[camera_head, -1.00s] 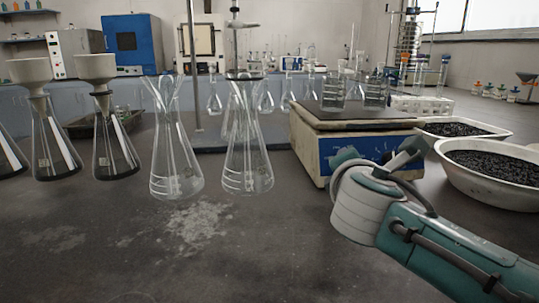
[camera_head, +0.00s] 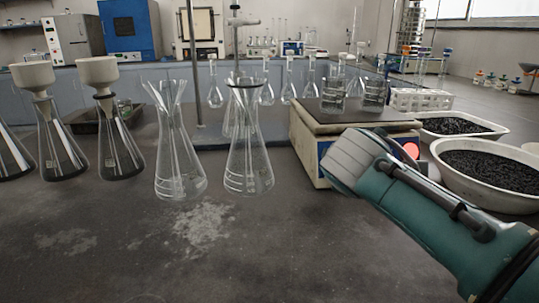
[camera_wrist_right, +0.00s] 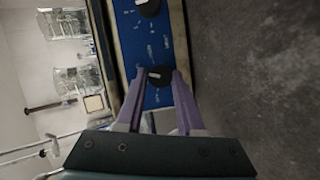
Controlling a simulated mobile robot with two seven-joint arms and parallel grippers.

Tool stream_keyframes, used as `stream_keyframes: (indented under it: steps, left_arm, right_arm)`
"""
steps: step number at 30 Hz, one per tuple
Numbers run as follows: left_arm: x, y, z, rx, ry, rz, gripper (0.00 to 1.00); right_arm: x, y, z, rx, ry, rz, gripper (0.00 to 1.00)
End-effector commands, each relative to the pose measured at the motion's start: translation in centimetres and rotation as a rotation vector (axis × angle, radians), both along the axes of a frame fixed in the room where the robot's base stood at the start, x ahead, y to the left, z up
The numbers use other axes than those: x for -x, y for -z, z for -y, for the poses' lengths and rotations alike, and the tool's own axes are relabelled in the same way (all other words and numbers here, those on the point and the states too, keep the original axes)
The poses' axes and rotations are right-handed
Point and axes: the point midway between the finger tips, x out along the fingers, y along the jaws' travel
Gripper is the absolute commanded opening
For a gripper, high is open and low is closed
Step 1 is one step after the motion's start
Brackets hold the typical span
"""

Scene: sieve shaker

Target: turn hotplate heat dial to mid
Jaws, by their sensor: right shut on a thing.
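The hotplate (camera_head: 310,125) stands right of centre in the head view, with its front mostly hidden behind my right arm. In the right wrist view its blue front panel (camera_wrist_right: 158,42) carries white markings and two black dials. One dial (camera_wrist_right: 160,79) lies between the purple fingertips of my right gripper (camera_wrist_right: 159,73), which is shut on it. The other dial (camera_wrist_right: 148,7) is apart, at the top edge of that view. The labels are too small to read, so I cannot tell the heat setting. My left gripper is in neither view.
Two glass beakers (camera_head: 333,98) (camera_head: 374,94) stand on the hotplate. Conical flasks (camera_head: 249,165) stand to its left, some holding funnels. White basins of dark granules (camera_head: 490,200) stand close on the right. The bench front (camera_head: 130,250) is clear.

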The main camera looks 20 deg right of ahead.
Motion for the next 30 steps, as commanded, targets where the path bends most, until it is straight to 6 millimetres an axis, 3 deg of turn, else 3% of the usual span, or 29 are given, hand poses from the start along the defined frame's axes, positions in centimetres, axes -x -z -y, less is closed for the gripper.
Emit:
stream_keyframes:
  steps: [17, 18, 26, 30]
  left_arm:
    - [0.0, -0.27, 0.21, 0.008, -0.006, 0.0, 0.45]
    - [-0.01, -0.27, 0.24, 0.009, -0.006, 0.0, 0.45]
    - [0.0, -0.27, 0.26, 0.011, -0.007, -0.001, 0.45]
    - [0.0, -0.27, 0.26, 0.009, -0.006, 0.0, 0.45]
  right_arm:
    - [0.0, 0.02, 0.02, -0.034, 0.013, 0.008, 0.0]
    - [0.0, 0.02, 0.02, -0.034, 0.013, 0.008, 0.38]
    - [0.0, 0.0, 0.02, -0.032, 0.013, 0.007, 0.67]
    - [-0.01, -0.01, 0.02, -0.032, 0.013, 0.007, 0.67]
